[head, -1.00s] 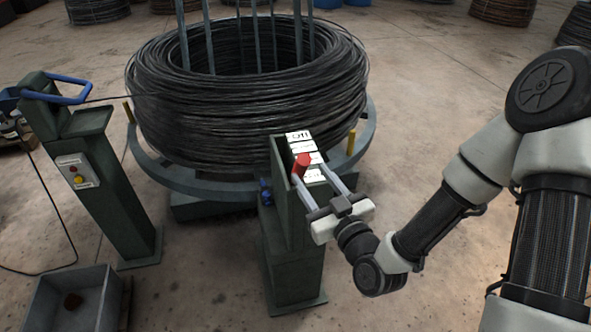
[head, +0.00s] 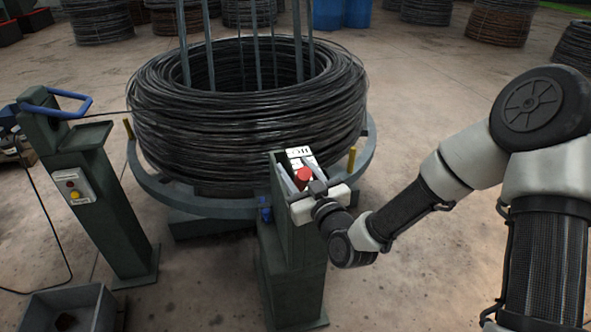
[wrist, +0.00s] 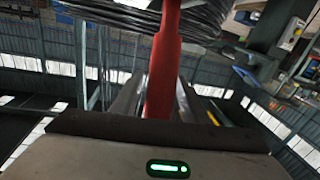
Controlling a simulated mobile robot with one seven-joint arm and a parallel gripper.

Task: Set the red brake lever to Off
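The red brake lever (head: 303,176) stands at the top of a green post (head: 289,250) in front of the wire coil. A white label plate (head: 300,153) behind it has its "Off" marking at the far end; the lever's knob is nearer to me than that marking. My gripper (head: 297,166) reaches in from the right, its two fingers apart, one on either side of the lever. In the wrist view the red lever (wrist: 163,75) runs down between the dark fingers (wrist: 157,98). I cannot tell whether either finger touches it. The lever's lower part is hidden.
A large black wire coil (head: 245,125) sits on a round ring base (head: 172,192) just behind the post. A second green post (head: 105,205) with a blue handle (head: 62,103) and buttons stands left. A grey bin (head: 65,302) is at lower left.

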